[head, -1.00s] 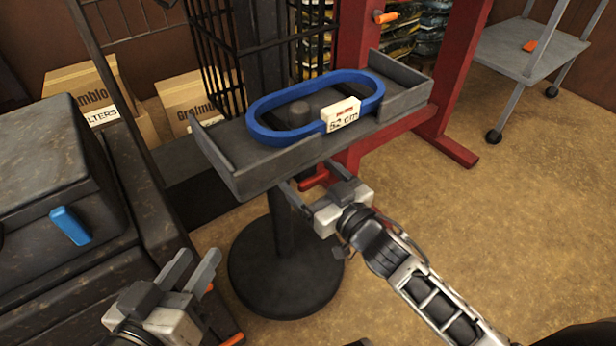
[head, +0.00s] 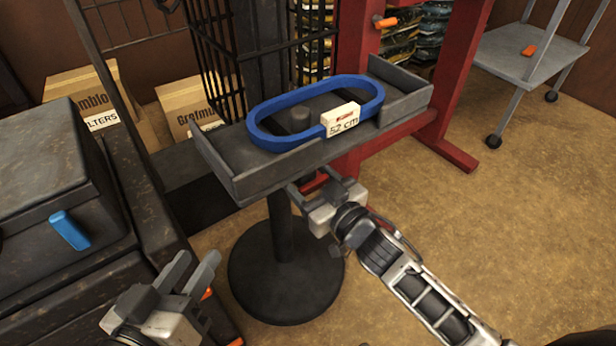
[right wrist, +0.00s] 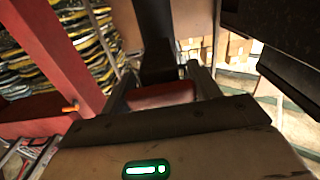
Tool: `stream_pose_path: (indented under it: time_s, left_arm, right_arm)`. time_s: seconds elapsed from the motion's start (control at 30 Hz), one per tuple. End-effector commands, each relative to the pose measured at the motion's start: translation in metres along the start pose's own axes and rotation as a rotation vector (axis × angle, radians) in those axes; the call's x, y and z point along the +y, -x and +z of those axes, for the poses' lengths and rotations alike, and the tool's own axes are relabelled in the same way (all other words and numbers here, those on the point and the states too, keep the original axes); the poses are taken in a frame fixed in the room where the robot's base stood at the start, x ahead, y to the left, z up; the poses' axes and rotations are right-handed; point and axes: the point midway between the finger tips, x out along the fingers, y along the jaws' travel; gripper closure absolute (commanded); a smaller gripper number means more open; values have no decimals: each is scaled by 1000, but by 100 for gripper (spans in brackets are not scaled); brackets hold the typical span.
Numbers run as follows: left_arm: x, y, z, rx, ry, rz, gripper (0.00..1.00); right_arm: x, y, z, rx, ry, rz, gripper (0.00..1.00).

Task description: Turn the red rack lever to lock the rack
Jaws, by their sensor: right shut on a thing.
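The red rack lever (head: 311,183) shows just under the front edge of the grey tray, partly hidden by my right gripper. My right gripper (head: 314,184) reaches up to it from the lower right and is shut on it. In the right wrist view the red lever (right wrist: 160,95) lies between the two fingers of the right gripper (right wrist: 160,86), with a dark post behind it. My left gripper (head: 192,270) is at the lower left, its fingers apart and empty, away from the lever.
The grey tray (head: 215,165) on a black round-based stand (head: 285,280) holds a blue oval loop (head: 262,134) with a "52 cm" label (head: 341,121). A red frame (head: 455,100) stands behind. A dark machine with a blue handle (head: 70,230) is at left.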

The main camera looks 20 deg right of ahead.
Motion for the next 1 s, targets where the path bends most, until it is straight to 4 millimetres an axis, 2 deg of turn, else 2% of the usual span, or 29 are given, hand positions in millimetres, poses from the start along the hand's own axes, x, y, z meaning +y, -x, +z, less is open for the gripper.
stream_pose_path:
  time_s: [0.4, 1.0]
  left_arm:
    - [-4, 3, -2, -42, -76, -32, 64]
    - [-12, 9, 16, -133, -125, -73, 64]
  right_arm:
    - [0, 0, -2, -1, 291, 0, 61]
    - [0, 0, -1, 0, 862, 0, 61]
